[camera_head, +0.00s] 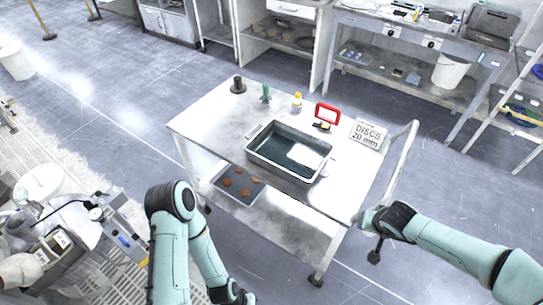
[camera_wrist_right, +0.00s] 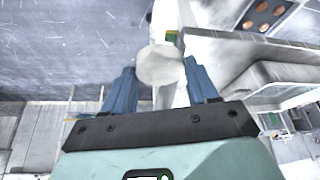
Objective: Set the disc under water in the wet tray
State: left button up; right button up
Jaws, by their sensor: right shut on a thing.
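The wet tray (camera_head: 254,155) is a grey rectangular tub on the cart top, with dark water in it. A pale flat patch shows inside its right part; I cannot tell what it is. My right gripper (camera_wrist_right: 160,75) is shut on a pale grey round disc (camera_wrist_right: 160,65), held between its blue fingers. In the head view the right wrist is beside the cart's right end, apart from the wet tray, and the disc cannot be made out. My left gripper (camera_head: 238,297) is low at the bottom edge, in front of the cart; its fingers are unclear.
A handle (camera_head: 402,160) rises at the right end. Brown pieces lie below.

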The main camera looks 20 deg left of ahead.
aim_at(276, 150)
jog(key=i+j+u, duration=0.5)
jog(key=i+j, duration=0.25)
